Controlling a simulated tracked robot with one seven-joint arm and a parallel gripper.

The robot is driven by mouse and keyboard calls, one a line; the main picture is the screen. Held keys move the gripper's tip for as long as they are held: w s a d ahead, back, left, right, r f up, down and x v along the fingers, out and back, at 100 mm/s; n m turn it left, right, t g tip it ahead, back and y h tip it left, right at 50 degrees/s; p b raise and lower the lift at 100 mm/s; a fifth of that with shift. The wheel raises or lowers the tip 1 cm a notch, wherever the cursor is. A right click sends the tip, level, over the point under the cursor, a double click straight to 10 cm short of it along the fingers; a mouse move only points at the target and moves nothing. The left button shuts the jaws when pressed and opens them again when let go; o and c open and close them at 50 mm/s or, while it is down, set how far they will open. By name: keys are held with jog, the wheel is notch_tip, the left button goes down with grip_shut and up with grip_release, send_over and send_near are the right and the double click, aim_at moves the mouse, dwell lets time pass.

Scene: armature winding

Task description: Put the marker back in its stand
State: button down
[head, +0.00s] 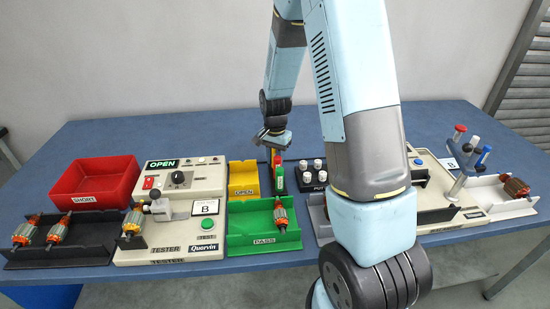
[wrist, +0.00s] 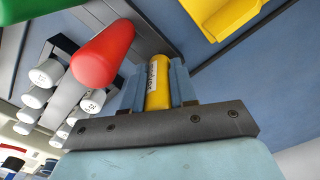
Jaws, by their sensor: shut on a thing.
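The yellow marker (wrist: 157,82) is between the two blue-grey fingers of my gripper (wrist: 158,88) in the wrist view, with dark lettering on its side. My gripper (head: 275,142) shows small in the head view, above the marker stand. A red marker (wrist: 103,54) rises beside the held one in the wrist view, close to the camera. A green marker (head: 279,170) stands upright in the dark stand (head: 280,187) in the head view. The lower end of the yellow marker is hidden, so I cannot tell whether it touches the stand.
A yellow OPEN tray (head: 243,190) lies left of the stand and a green PASS tray (head: 262,240) in front. A rack with white-topped pegs (head: 312,172) is to the right. A tester (head: 183,178) and a red SHORT bin (head: 95,181) are further left. The table's back strip is clear.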

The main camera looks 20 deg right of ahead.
jog(key=c, duration=0.8)
grip_release()
jog(key=shift+r, duration=0.1)
notch_tip(320, 180, up, 14)
jog(key=shift+f, duration=0.25)
